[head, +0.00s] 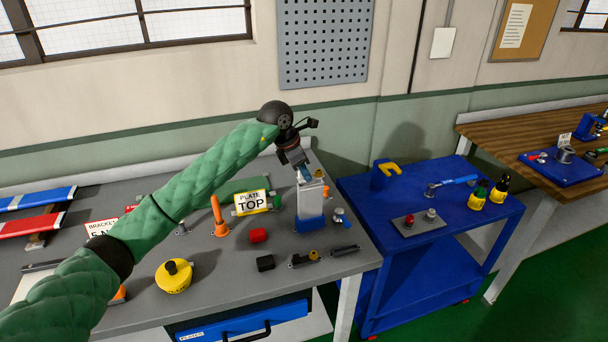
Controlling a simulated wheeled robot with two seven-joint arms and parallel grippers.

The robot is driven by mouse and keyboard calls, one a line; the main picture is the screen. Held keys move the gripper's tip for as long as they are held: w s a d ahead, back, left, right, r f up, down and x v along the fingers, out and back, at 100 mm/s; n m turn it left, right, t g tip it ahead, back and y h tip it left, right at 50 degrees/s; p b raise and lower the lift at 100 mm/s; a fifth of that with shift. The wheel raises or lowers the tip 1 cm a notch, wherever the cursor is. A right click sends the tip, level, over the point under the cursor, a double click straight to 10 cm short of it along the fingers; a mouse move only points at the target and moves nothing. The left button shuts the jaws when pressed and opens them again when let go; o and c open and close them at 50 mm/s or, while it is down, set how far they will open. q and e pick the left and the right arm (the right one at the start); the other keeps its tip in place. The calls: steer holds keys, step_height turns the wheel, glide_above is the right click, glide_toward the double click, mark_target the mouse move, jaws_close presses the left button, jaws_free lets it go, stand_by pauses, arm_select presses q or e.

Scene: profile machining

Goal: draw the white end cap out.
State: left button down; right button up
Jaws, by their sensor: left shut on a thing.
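My left gripper (303,174) reaches in from the left, pointing down, at the top of a pale upright block (311,199). The block stands in a blue base (310,224) near the right end of the grey bench. The gripper is shut on a small piece at the block's top, which I take to be the white end cap. The fingers hide most of it, and I cannot tell how far it sits in the block. My right gripper is not in view.
A blue cart (460,225) stands to the right.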

arm_select(q)
steer(key=shift+w, duration=0.1)
steer(key=shift+r, duration=0.1)
stand_by(0.3)
steer(key=shift+r, duration=1.9)
